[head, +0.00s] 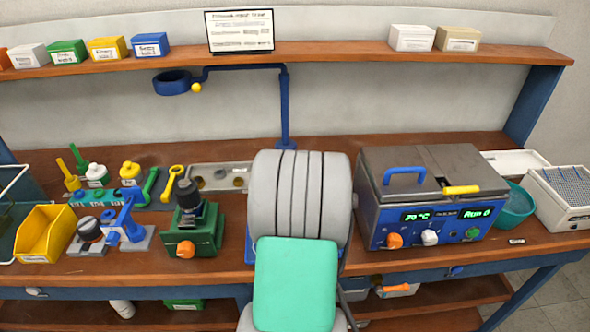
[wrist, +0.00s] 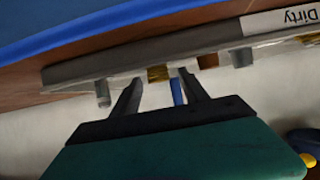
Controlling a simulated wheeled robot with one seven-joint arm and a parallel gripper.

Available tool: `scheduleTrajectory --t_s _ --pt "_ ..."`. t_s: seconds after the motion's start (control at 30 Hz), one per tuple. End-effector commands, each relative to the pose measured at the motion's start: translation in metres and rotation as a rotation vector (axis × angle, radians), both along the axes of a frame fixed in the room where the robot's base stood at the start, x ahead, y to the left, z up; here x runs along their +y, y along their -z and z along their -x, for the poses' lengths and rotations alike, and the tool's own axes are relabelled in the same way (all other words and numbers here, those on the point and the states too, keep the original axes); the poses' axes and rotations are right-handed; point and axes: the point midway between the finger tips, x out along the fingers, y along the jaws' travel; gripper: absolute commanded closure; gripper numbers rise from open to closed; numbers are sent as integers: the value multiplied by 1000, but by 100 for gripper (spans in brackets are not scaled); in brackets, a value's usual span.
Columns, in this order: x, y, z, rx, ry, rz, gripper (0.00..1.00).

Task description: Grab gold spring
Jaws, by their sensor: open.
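In the wrist view, a small gold spring (wrist: 158,73) shows at the edge of a grey tray (wrist: 75,72). My gripper (wrist: 160,83) is open, with its two dark fingers pointing at the tray. The gold spring appears in the gap between the fingertips, with nothing held; I cannot tell how far it is in depth. In the head view, the pale tray (head: 228,168) lies on the bench left of my arm, with small gold-brown parts in it. Which of them is the spring is unclear there. My gripper is hidden behind my arm in the head view.
In the wrist view, grey cylinders (wrist: 241,57) and a brown part sit along the tray, which has a "Dirty" label (wrist: 280,22). In the head view, a green device (head: 190,232) stands in front of the tray and a blue machine (head: 430,200) to the right.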

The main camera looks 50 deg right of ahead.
Motion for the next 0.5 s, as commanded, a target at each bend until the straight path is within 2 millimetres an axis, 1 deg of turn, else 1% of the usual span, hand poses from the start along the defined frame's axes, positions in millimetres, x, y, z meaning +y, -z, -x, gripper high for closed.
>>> scheduleTrajectory --t_s 0.1,0.5 --pt "0 0 1 0 1 0 49" --pt "0 0 1 0 1 -1 82"
